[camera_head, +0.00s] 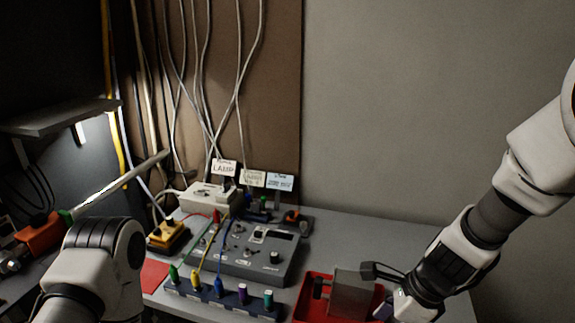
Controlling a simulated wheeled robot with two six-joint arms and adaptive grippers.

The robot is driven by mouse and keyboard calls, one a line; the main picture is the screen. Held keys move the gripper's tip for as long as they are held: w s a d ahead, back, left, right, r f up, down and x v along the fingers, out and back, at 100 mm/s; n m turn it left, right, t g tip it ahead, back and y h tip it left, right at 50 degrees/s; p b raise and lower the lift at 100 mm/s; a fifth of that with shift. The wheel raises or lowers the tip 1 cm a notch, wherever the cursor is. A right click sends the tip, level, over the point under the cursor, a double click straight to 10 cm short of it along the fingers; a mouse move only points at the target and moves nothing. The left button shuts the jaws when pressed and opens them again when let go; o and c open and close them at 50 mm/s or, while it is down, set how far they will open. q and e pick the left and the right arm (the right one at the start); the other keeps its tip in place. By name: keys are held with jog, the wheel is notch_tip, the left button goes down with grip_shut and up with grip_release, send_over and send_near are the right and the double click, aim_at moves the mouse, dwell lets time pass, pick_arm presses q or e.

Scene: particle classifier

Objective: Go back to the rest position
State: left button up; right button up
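My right arm comes in from the right, and its gripper (376,290) is low beside a grey box (352,295). Its two fingers look spread apart, one near the box's top right edge and one lower near the picture's bottom. Whether they touch the box is unclear. The box is in or over a red tray (303,312) at the table's front. My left arm (100,260) shows as white links at the lower left; its gripper cannot be made out.
A grey control panel (255,268) stands mid-table, with a row of coloured plugs (220,297) in front. Behind are a white power strip (212,196), a yellow-orange box (168,236) and small label cards (252,178). Cables hang at the back. The table's right rear (370,238) is clear.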

jog(key=s+d+f+n+g+h, duration=0.2)
jog(key=s+d+f+n, duration=0.15)
jog(key=s+f, duration=0.5)
jog(key=s+d+f+n+g+h, duration=0.1)
jog(key=s+d+f+n, duration=0.1)
jog(key=s+f+n, duration=0.5)
jog(key=s+d+f+n+g+h, duration=0.2)
jog(key=s+d+f+n, duration=0.1)
jog(key=s+f, duration=0.65)
jog(key=w+f+n+t+y, duration=0.1)
jog(key=w+n+t, duration=0.3)
jog(key=w+n, duration=0.2)
jog(key=shift+w+a+f, duration=0.25)
jog(key=shift+a, duration=0.1)
jog(key=shift+n, duration=0.25)
